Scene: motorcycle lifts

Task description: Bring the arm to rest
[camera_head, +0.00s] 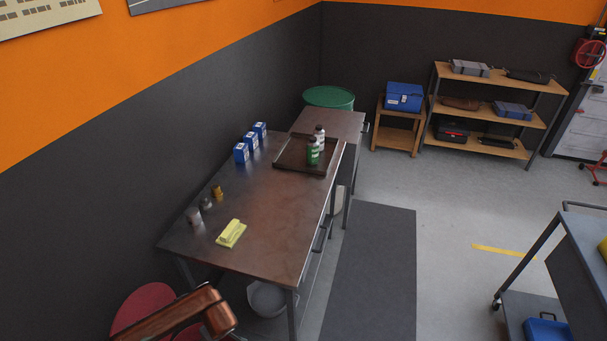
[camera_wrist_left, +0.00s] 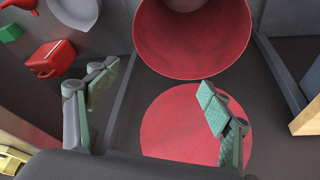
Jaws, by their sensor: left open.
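My left gripper (camera_wrist_left: 156,92) shows in the left wrist view. Its two green-padded fingers are spread wide apart with nothing between them. Behind the fingers are an open red drum-like container (camera_wrist_left: 180,60) and a flat red disc (camera_wrist_left: 175,125). In the head view, a copper-coloured link of my left arm (camera_head: 178,315) reaches in at the bottom left, in front of a red round thing (camera_head: 140,302) beside the workbench (camera_head: 265,225). The left fingers are out of the head view. My right gripper is in neither view.
On the workbench are a yellow cloth-like item (camera_head: 231,233), blue boxes (camera_head: 251,141), small jars (camera_head: 194,216) and a dark tray (camera_head: 291,168) with bottles. A grey basin (camera_head: 267,298) sits below. A red can (camera_wrist_left: 50,60) lies left in the wrist view. The floor mat (camera_head: 375,265) is clear.

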